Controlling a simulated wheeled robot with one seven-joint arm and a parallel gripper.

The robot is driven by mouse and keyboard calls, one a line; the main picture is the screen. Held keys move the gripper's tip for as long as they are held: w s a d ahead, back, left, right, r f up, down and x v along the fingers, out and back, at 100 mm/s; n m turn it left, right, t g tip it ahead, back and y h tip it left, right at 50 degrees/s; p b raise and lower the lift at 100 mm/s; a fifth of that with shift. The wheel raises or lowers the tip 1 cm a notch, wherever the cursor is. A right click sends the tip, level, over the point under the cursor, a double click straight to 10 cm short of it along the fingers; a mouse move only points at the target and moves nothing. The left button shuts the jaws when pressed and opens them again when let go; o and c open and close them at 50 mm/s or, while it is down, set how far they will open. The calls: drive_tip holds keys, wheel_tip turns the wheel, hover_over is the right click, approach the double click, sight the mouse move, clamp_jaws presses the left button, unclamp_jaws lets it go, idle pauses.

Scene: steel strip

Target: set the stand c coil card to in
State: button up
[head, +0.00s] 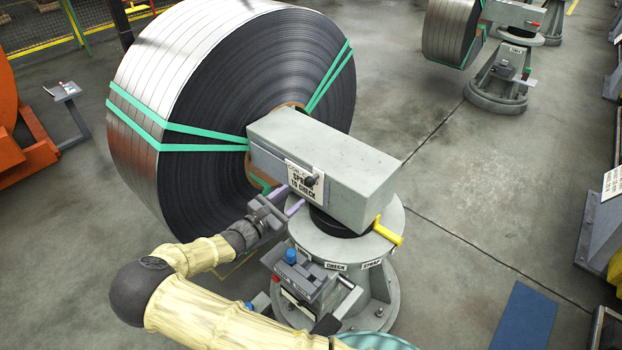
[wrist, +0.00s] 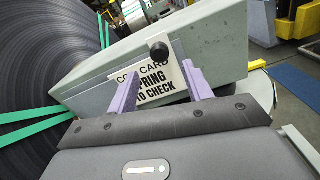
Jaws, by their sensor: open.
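The coil card (head: 299,178) is a white plate with a black knob (head: 311,180), on the side of the grey stand arm (head: 340,150) that carries the big steel coil (head: 285,75). The wrist view shows the card (wrist: 170,94) close up, with "COIL CARD" and "SPRING TO CHECK" on it, and its knob (wrist: 158,51) near the upper edge. My gripper (head: 284,197) has purple fingers, open and empty, just in front of the card. In the wrist view the fingers (wrist: 160,70) straddle the card's lettering, below the knob. I cannot tell whether they touch the card.
A yellow handle (head: 388,232) sticks out of the round pedestal (head: 375,265), which bears small labels. A grey box with a blue knob (head: 291,255) is close below my gripper. Another stand (head: 500,80) with a coil is at the back right.

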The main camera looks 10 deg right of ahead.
sight(306, 184)
drive_tip(key=p+x, duration=0.1)
drive_tip(key=x, duration=0.9)
clamp_jaws()
drive_tip(key=shift+a, duration=0.1)
